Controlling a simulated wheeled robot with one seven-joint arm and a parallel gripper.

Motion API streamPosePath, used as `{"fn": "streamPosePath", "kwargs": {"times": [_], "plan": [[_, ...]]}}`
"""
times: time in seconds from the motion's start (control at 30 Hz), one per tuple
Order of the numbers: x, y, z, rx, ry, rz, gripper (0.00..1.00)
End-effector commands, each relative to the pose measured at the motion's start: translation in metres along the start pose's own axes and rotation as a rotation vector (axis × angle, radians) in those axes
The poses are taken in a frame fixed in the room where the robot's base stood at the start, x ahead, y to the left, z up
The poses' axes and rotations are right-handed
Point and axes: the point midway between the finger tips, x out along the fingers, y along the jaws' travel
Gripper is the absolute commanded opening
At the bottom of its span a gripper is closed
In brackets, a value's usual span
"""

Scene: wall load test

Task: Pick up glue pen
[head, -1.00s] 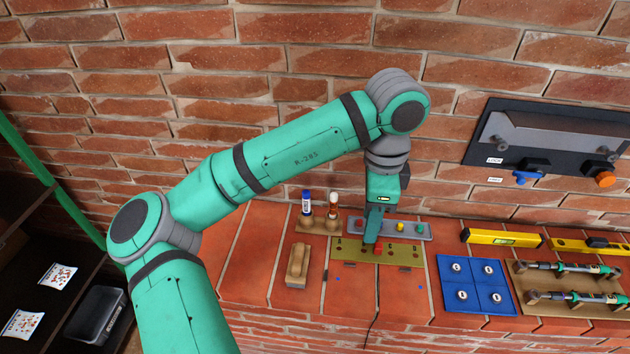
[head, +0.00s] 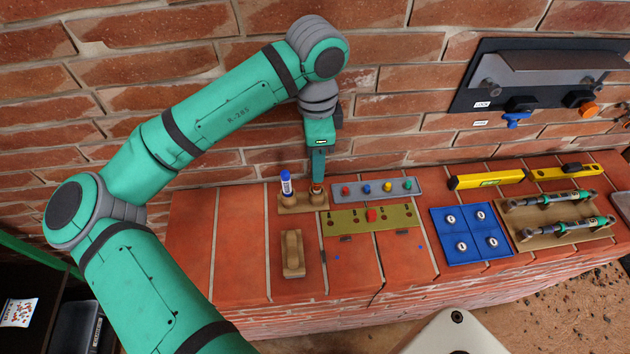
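A wooden holder (head: 290,206) stands on the brick ledge and carries two upright items. The left one is a white pen with a blue cap (head: 286,183). The right one is mostly hidden behind my gripper; a small reddish-brown part (head: 317,189) shows at the holder. I cannot tell for sure which of the two is the glue pen. My gripper (head: 317,181) points down over the right item, just right of the blue-capped pen. Its fingers overlap that item, and whether they are open or shut on it does not show.
A wooden block (head: 292,262) is in front. Blue panel (head: 437,240), level (head: 465,182) and clamp board (head: 530,240) lie further right. The brick wall is behind.

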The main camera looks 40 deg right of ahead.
Motion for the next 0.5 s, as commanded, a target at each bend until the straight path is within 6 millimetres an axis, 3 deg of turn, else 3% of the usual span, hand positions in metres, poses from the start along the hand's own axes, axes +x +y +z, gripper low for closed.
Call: {"fn": "streamPosePath", "kwargs": {"times": [0.23, 0.5], "plan": [[0.017, 0.000, 0.000, 0.000, -0.001, 0.000, 0.38], [0.053, -0.001, -0.001, -0.002, 0.000, 0.001, 0.38]]}}
